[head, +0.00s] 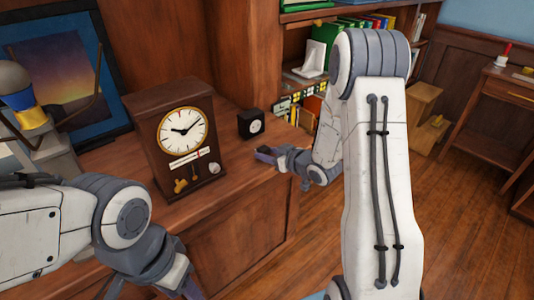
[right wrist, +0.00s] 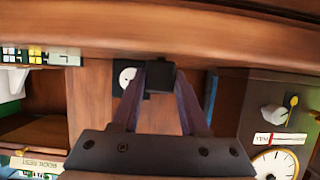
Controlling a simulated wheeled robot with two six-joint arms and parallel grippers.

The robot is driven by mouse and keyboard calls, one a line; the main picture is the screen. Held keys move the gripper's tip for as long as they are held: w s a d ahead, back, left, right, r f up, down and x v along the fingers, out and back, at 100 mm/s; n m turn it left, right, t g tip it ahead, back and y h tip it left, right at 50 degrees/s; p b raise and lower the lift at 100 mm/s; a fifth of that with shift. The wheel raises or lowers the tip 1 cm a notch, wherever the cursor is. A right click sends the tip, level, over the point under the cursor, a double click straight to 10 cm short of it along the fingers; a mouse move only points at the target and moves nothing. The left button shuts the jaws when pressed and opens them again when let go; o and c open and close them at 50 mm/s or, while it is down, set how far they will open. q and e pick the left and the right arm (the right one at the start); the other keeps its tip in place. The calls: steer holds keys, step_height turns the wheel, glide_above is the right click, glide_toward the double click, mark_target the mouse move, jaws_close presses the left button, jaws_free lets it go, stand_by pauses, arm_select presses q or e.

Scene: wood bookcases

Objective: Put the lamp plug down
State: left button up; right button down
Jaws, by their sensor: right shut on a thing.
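The lamp plug (right wrist: 160,76), a small black block, is between the fingertips of my right gripper (right wrist: 158,92) in the right wrist view. That gripper is shut on it. In the head view my right gripper (head: 268,156) is by the right edge of the wooden cabinet top (head: 233,190), with the plug only a small dark shape at its tip. I cannot tell whether the plug touches the wood. My left gripper (head: 178,288) is at the bottom of the head view, partly cut off, and its fingertips are hidden.
A wooden clock (head: 172,150) stands on the cabinet top. A small black box with a white dial (head: 251,124) stands right of it, just behind my right gripper. A framed picture (head: 62,75) is at the left. A bookcase with books (head: 362,22) is behind.

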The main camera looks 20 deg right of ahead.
steer(key=shift+f, duration=0.2)
steer(key=shift+c, duration=2.1)
jaws_free()
steer(key=shift+r, duration=0.1)
